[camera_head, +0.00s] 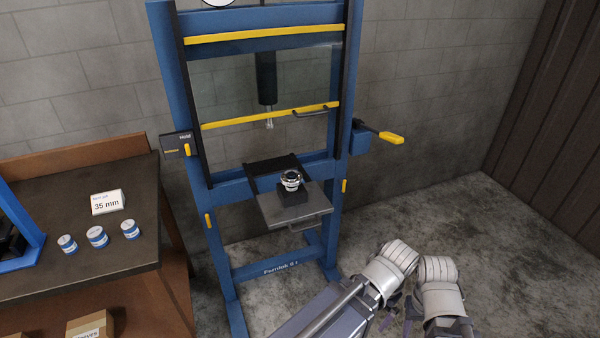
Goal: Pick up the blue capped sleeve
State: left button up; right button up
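Three small sleeves with white tops and blue bands stand on the dark workbench at the left: a left one (67,244), a middle one (97,237) and a right one (131,229). The middle one looks slightly larger. I cannot tell from here which one is the task's blue capped sleeve. A white card reading "35 mm" (107,202) stands behind them. Parts of my arms show at the bottom right, well away from the sleeves. I make out no gripper fingers on them.
A blue press (341,215) with yellow bars stands in the middle. A metal part (291,181) sits on a dark block on its bed. A blue-framed thing (22,225) is at the bench's left edge. A cardboard box (90,326) lies below. Bare floor (470,225) is at right.

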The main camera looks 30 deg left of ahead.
aim_at(96, 235)
jog(key=u, duration=2.5)
